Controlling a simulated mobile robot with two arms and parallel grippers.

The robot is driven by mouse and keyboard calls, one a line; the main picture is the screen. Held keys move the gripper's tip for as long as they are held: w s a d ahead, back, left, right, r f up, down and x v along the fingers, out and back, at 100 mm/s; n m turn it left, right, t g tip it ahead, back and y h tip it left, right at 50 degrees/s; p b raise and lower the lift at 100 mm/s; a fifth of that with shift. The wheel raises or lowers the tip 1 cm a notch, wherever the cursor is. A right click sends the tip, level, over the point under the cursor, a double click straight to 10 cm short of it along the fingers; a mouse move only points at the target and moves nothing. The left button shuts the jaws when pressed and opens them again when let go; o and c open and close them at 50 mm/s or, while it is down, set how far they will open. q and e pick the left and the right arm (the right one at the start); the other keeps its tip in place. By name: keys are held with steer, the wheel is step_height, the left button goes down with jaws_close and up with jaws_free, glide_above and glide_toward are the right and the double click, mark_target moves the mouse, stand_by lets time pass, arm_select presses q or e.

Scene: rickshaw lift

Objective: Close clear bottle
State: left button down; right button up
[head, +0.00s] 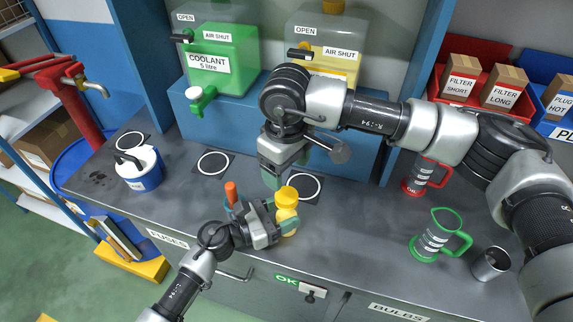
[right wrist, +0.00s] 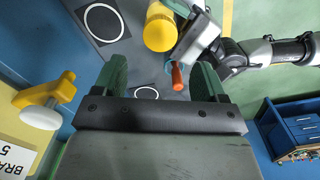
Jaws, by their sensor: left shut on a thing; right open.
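A small bottle with a wide yellow top (head: 287,196) stands near the front edge of the bench, its lower part yellowish. My left gripper (head: 278,222) is shut on it from the left. The right wrist view shows the yellow top (right wrist: 158,25) from above, beside my left gripper. My right gripper (head: 278,178) points down just behind and above the bottle. In the right wrist view its green fingers (right wrist: 160,78) are apart with nothing held between them. I cannot tell whether the yellow top is a cap or the bottle's body, nor whether the bottle is clear.
An orange-handled item (head: 231,192) stands close left of the bottle. A blue-white jug (head: 140,168) is at the left. Coolant (head: 222,62) and yellow-fluid (head: 328,50) tanks stand behind. Green (head: 437,236) and red (head: 420,178) measuring jugs and a metal cup (head: 490,263) stand right.

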mark_target(287, 195)
steer(key=shift+f, duration=4)
